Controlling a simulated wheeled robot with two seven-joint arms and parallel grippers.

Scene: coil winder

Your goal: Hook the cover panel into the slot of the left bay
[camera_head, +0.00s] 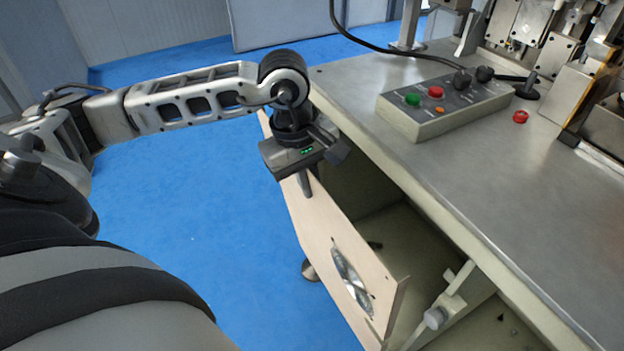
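The cover panel (325,240) is a flat beige plate with a round metal fan grille (352,280) near its lower right end. It stands on edge, slanted, in front of the open bay (410,240) under the machine table. My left gripper (306,186) is at the panel's upper edge. One finger lies over the near face, and the other is hidden behind the plate. It looks shut on the panel. The panel's lower edge is partly out of frame, and I cannot make out the slot. My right gripper is not in view.
The grey table top (470,190) overhangs the bay. On it is a control box (440,105) with green and red buttons, and a red button (520,117). A bracket with a round knob (436,318) is at the bay's right. Blue floor (180,210) is clear at left.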

